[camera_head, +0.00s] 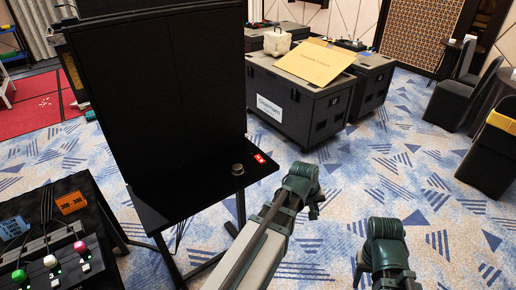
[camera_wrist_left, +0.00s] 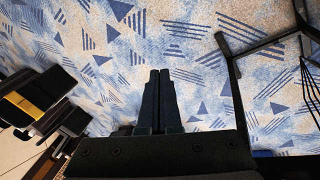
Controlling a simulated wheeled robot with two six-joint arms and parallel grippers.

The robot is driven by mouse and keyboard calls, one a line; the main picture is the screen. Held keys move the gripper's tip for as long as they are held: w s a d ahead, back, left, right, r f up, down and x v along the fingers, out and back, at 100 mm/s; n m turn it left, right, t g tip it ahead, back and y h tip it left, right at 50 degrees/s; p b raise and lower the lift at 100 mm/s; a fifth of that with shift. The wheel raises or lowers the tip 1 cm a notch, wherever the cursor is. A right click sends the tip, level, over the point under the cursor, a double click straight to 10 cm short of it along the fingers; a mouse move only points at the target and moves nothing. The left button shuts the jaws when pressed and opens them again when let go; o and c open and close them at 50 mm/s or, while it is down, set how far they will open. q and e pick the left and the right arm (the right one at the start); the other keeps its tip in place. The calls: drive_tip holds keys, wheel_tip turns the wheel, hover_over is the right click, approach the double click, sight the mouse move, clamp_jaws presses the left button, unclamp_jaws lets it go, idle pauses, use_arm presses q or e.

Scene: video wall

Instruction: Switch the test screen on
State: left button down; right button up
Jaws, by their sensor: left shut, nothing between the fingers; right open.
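The screen (camera_head: 160,90) is a large dark panel on a stand; its face is black and shows no picture. A black shelf (camera_head: 190,205) at its foot carries a round grey knob-like piece (camera_head: 238,169) and a small red piece with white marks (camera_head: 260,158). My left gripper (camera_head: 314,210) is right of the shelf, apart from it. In the left wrist view my left gripper (camera_wrist_left: 158,75) is shut and empty over carpet. My right gripper (camera_head: 360,268) is at the bottom right, small and partly hidden by its wrist, over bare carpet.
A black table (camera_head: 112,240) at lower left holds a box with green, white and pink buttons (camera_head: 50,261), plus blue (camera_head: 12,228) and orange (camera_head: 72,202) pieces. Black cases (camera_head: 300,105) stand behind. Chairs (camera_head: 493,155) are at right. The stand's legs (camera_wrist_left: 236,90) cross the floor.

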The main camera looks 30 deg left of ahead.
use_arm(q)
drive_tip(key=w+a+r+n+t+p, duration=0.2)
drive_tip(key=w+a+r+n, duration=0.2)
drive_tip(key=a, duration=0.3)
drive_tip(key=w+a+r+n+t+p, duration=0.2)
drive_tip(key=w+a+r+n, duration=0.25)
drive_tip(key=a, duration=0.25)
wheel_tip(320, 180, up, 5)
drive_tip(key=n+t+y+p, duration=0.2)
drive_tip(key=n+t, duration=0.1)
drive_tip(key=n, duration=0.4)
hover_over(256, 158)
drive_tip(key=s+d, duration=0.1)
drive_tip(key=d, duration=0.2)
drive_tip(key=shift+s+r, duration=0.1)
drive_tip(key=shift+r, duration=0.05)
use_arm(e)
wheel_tip(256, 158, up, 7)
